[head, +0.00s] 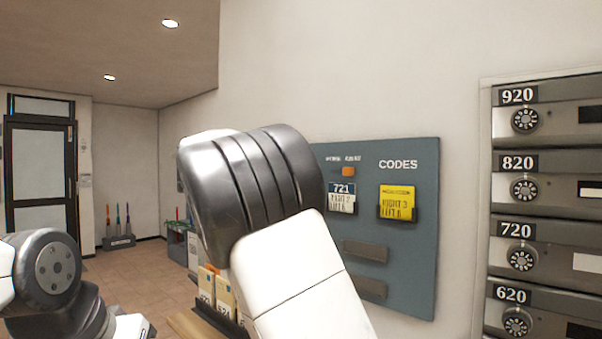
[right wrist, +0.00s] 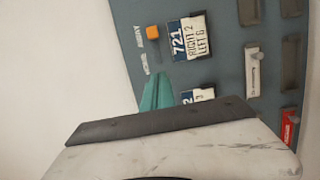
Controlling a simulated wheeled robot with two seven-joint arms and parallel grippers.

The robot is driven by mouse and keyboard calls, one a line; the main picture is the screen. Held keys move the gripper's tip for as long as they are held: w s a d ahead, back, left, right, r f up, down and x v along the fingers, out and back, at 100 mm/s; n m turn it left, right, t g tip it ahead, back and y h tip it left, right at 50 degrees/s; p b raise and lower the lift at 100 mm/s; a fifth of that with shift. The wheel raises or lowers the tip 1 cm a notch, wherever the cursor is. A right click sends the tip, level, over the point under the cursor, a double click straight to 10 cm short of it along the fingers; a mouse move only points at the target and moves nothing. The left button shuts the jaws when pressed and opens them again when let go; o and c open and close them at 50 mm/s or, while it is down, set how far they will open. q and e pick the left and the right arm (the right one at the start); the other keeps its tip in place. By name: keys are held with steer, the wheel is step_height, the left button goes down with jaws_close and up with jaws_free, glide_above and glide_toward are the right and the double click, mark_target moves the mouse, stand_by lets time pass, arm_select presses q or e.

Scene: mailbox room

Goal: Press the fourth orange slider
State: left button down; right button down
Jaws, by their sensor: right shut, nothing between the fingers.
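One small orange slider (head: 348,171) shows on the blue-grey CODES board (head: 412,262), under small white lettering. In the right wrist view the orange slider (right wrist: 153,33) is at the upper middle, beside the 721 card. No other orange slider is visible. My right gripper shows as two teal fingertips (right wrist: 156,90) held together, empty, in front of the board. They lie below the slider in that picture and appear apart from it. In the head view my right arm hides this gripper and the board's left part. My left arm is at the lower left; its gripper is not visible.
A 721 card (head: 342,197) and a yellow card (head: 397,202) sit in board holders. Grey mailboxes with dials (head: 522,190) stand at the right. Upright cards (head: 225,296) stand behind my right arm. The floor (head: 125,268) toward the door is clear.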

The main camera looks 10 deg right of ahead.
steer(key=shift+v, duration=1.35)
steer(key=shift+d, duration=0.15)
steer(key=s+d+f+g+y, duration=0.1)
steer(key=d+f+y, duration=0.1)
steer(key=d+f, duration=0.2)
steer(key=s+d+f+g+y, duration=0.1)
steer(key=d+f+y, duration=0.1)
steer(key=d+f, duration=0.2)
steer(key=s+d+f+g+y, duration=0.1)
steer(key=d+f+y, duration=0.2)
steer(key=f, duration=0.6)
steer(key=shift+s+d+f, duration=0.1)
steer(key=shift+s+d, duration=0.25)
steer(key=shift+d, duration=0.5)
steer(key=s+a+f+m+g+y, duration=0.1)
steer(key=s+f+y, duration=0.65)
steer(key=s, duration=0.25)
steer(key=s+a+f+m+t+y, duration=0.1)
steer(key=s+a+y, duration=0.1)
steer(key=s+a, duration=0.2)
steer(key=s+a+f+m+t+y, duration=0.1)
steer(key=s+a, duration=0.3)
steer(key=s, duration=0.6)
steer(key=shift+s+a+f+m+t+y, duration=0.25)
steer(key=shift+f+m+t+y, duration=0.15)
steer(key=shift+f+m+y, duration=0.2)
